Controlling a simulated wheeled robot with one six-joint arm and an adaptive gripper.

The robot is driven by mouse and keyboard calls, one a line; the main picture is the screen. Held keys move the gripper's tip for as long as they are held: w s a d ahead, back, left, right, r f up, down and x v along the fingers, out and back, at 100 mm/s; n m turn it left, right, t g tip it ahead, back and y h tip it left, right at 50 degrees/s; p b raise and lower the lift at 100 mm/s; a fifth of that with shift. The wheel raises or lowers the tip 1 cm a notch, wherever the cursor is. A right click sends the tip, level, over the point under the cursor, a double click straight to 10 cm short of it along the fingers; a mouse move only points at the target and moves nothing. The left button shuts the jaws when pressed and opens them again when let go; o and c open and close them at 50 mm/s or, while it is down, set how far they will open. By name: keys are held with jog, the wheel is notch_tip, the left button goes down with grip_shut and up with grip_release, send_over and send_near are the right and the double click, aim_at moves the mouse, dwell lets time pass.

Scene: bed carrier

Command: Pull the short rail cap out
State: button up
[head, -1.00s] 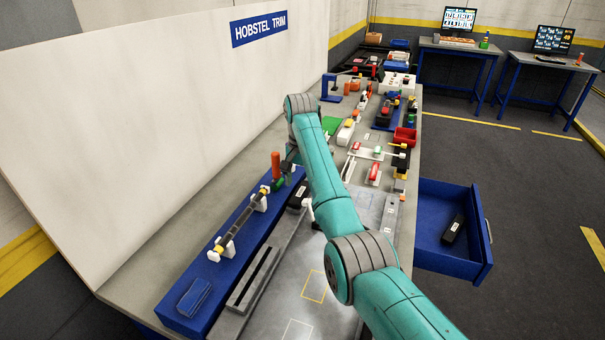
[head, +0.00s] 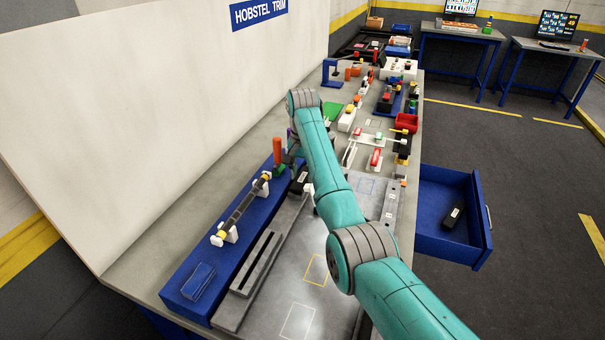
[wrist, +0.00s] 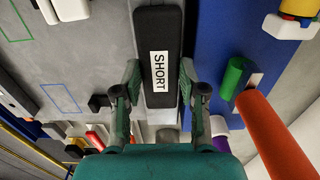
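The short rail cap is a black bar with a white "SHORT" label (wrist: 160,35). It runs up the middle of the wrist view, and its near end lies between my fingers. In the head view the cap (head: 299,183) lies beside the long blue block, partly hidden by my arm. My gripper (wrist: 161,68) has one finger on each side of the cap, with the tips very close to its sides. I cannot tell whether they touch it. In the head view my gripper is mostly hidden behind my arm.
An orange upright cylinder (head: 277,152) stands close to my gripper; it also shows in the wrist view (wrist: 268,130). The blue block (head: 200,258) carries a dark rod on white holders. An open blue drawer (head: 432,240) holds another black bar. The bench front is mostly clear.

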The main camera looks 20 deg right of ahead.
aim_at(302, 177)
grip_shut()
jog(key=shift+r, duration=0.3)
jog(key=shift+r, duration=1.85)
